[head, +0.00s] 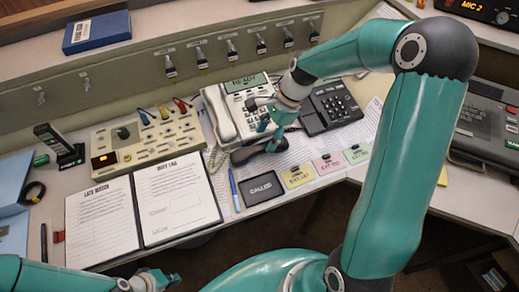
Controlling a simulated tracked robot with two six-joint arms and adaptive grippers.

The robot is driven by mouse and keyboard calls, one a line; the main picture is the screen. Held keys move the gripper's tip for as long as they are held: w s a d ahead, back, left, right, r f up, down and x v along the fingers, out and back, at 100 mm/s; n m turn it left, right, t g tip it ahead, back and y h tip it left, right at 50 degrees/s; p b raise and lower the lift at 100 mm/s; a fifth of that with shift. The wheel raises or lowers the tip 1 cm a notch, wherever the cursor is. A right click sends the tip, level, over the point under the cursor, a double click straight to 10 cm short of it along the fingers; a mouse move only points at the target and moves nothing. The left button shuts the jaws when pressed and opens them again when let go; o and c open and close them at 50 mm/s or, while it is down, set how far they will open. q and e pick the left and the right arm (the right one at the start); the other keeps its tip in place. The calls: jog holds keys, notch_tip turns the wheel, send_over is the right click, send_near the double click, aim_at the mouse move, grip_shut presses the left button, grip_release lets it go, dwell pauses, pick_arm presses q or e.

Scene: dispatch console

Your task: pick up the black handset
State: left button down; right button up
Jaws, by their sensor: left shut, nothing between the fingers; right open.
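The black handset (246,155) lies on the papers in front of the white desk phone (246,118), partly hidden by my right gripper. My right gripper (272,138) is open, coming down from the upper right with its fingers over or around the handset; I cannot tell whether they touch it. A black phone base (333,107) with a keypad stands just to the right of the gripper. My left gripper (166,279) is shut and empty, low in the picture at the desk's front edge, well away from the handset.
A white handset (220,114) rests on the white phone. A beige switch panel (148,142), open binder (176,197), blue pen (234,190) and black "CALLED" pad (262,188) lie nearby. Coloured cards (327,165) lie to the right. A low wall with jacks (231,48) stands behind.

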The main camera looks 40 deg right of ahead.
aim_at(260, 146)
jog(key=shift+x, duration=2.6)
jog(key=shift+w+a+r, duration=0.1)
jog(key=shift+w+a, duration=0.05)
grip_shut()
